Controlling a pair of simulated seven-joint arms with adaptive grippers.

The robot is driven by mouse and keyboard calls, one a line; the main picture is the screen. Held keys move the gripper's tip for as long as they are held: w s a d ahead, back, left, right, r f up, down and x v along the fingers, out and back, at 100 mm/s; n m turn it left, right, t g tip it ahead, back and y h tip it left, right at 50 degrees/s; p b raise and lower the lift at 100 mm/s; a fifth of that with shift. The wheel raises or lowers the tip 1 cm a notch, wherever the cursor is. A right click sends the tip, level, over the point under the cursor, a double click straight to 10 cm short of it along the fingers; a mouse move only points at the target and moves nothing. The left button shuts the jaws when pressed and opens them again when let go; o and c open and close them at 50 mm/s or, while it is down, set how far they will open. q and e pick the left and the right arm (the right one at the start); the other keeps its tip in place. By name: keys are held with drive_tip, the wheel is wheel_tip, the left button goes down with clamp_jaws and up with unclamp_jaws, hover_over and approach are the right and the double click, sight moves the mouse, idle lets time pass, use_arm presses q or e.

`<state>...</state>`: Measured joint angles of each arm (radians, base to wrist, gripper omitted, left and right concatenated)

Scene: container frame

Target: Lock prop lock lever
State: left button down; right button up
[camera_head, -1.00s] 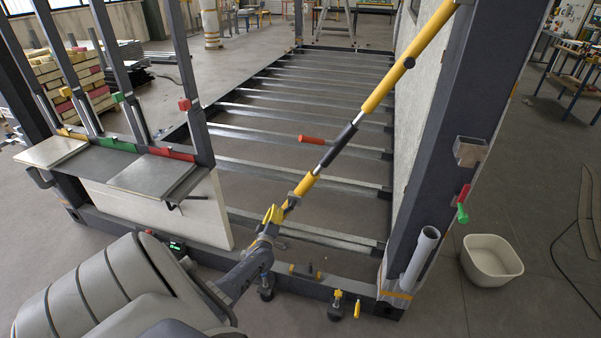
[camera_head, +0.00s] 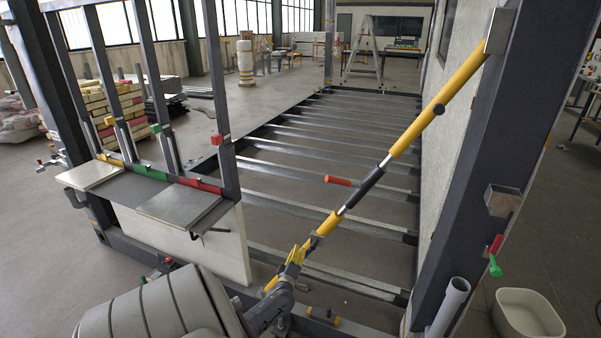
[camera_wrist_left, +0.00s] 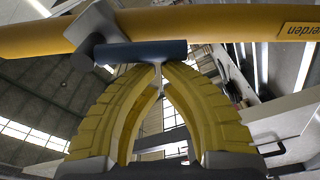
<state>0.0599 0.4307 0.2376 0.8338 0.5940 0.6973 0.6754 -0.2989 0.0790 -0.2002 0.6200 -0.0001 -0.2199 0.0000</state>
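The prop (camera_head: 407,133) is a long yellow telescopic pole with a dark sleeve, slanting from the floor frame up to the dark post on the right. A lever with a red handle (camera_head: 339,181) sticks out left of its middle. My left gripper (camera_head: 297,252) has yellow fingers and is beside the prop's lower part. In the left wrist view the prop (camera_wrist_left: 220,22) crosses the top. A dark blue handle (camera_wrist_left: 140,53) on a grey collar lies across the gripper's fingertips (camera_wrist_left: 161,68), which are drawn together; contact is hard to tell. My right gripper is out of view.
A dark post (camera_head: 500,150) and a white wall panel stand on the right. Metal crossbars (camera_head: 330,205) span the floor frame. A shelf (camera_head: 140,195) with coloured clips is on the left. A white basin (camera_head: 527,313) is at lower right.

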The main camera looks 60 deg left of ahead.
use_arm(q)
drive_tip(key=s+a+r, duration=0.1)
drive_tip(key=a+r, duration=0.1)
drive_tip(key=a, duration=0.2)
drive_tip(key=v, duration=1)
drive_tip(key=shift+d, duration=0.4)
drive_tip(key=shift+s+f, duration=0.1)
